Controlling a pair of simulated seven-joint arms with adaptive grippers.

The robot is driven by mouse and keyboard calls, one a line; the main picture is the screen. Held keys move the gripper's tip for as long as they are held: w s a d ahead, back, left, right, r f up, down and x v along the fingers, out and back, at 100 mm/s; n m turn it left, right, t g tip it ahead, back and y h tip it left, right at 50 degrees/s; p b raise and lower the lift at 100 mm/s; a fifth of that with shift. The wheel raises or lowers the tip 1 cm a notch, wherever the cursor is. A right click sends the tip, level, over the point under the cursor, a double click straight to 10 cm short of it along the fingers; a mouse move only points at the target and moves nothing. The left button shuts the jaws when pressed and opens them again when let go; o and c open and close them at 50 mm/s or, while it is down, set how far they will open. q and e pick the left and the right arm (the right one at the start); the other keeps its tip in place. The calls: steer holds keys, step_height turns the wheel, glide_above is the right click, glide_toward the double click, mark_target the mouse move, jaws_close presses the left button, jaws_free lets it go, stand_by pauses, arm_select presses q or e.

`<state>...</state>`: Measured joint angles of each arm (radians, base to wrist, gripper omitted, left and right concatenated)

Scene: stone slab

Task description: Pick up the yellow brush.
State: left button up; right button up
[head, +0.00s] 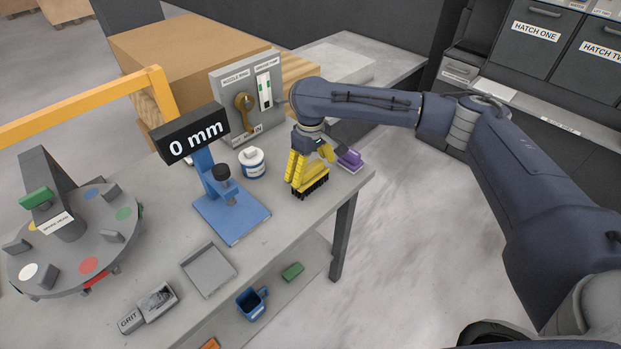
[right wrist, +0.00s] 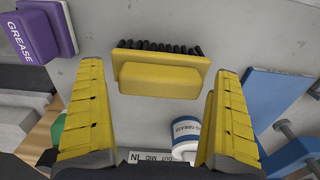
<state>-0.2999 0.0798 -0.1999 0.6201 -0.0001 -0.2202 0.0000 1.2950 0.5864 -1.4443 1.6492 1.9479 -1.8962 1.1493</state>
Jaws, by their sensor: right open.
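The yellow brush (head: 313,186) has black bristles and rests on the grey stone slab (head: 290,225), near its right end. In the right wrist view the brush (right wrist: 160,80) lies across the gap between my fingers, its bristles on the upper side. My right gripper (head: 309,170) is over the brush, and its yellow fingers partly hide it in the head view. In the right wrist view the right gripper (right wrist: 160,70) is open, with a visible gap between each finger and the brush. My left gripper is not in view.
A purple block labelled GREASE (right wrist: 45,32) lies close by on the slab. A white jar (head: 252,163) and a blue gauge stand (head: 232,212) stand left of the brush. A grey panel (head: 247,95) rises behind. The slab's edge is close on the right.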

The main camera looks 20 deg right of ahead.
steer(key=shift+c, duration=0.2)
steer(key=c, duration=1.2)
steer(key=shift+c, duration=0.2)
steer(key=shift+r, duration=0.15)
